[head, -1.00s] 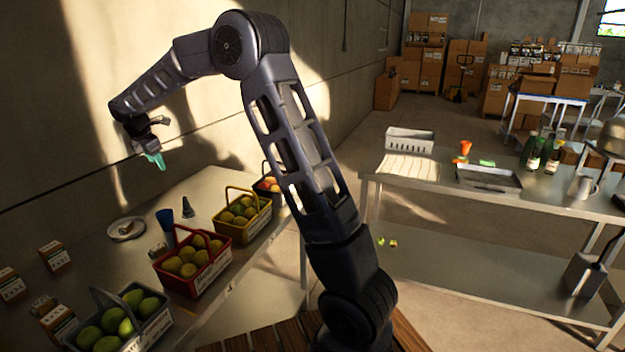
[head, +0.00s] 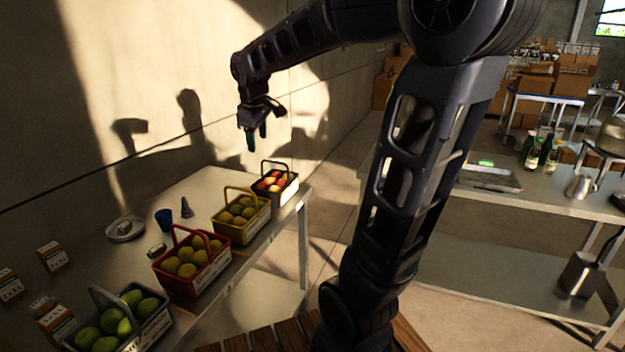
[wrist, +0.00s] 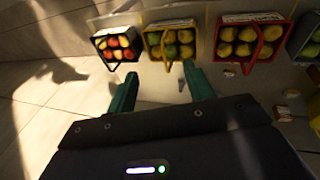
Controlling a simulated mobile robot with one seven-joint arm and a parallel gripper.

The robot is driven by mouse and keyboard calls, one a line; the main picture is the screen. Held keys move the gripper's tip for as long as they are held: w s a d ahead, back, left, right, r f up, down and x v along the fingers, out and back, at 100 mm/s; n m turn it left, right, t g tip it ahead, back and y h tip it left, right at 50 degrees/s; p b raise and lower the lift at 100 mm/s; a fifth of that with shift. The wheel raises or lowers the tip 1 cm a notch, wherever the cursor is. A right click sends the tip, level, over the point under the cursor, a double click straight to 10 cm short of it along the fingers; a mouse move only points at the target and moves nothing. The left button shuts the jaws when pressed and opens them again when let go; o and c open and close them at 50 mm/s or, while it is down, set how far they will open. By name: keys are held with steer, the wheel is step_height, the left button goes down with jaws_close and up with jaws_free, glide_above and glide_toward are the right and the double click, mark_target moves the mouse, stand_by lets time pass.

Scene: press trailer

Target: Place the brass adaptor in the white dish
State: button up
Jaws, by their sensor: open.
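A round whitish dish (head: 125,229) lies on the left table near the wall, with something small and unclear in it. I cannot pick out the brass adaptor for certain; a small pale and brownish item (head: 156,251) lies near the red basket, too small to identify. My gripper (head: 257,141) is raised in the air near the wall, above and beyond the far end of the left table, to the right of the dish. In the wrist view its green fingers (wrist: 160,72) are spread apart with nothing between them.
Red (head: 193,276), yellow (head: 241,229) and dark (head: 279,196) fruit baskets line the table's front edge, with a grey basket (head: 121,335) nearer. A blue cup (head: 164,220) and a dark cone (head: 186,208) stand behind them. Small boxes (head: 53,256) stand at left. The wall is close behind.

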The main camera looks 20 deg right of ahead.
steer(key=s+d+f+m, duration=0.3)
steer(key=s+d+m, duration=0.1)
steer(key=s, duration=0.5)
steer(key=s+d+f+m, duration=0.3)
steer(key=s+d+m, duration=0.2)
steer(key=s, duration=0.5)
steer(key=shift+f+m+t+y, duration=0.2)
steer(key=shift+m+t+y, duration=0.1)
steer(key=shift+y, duration=0.1)
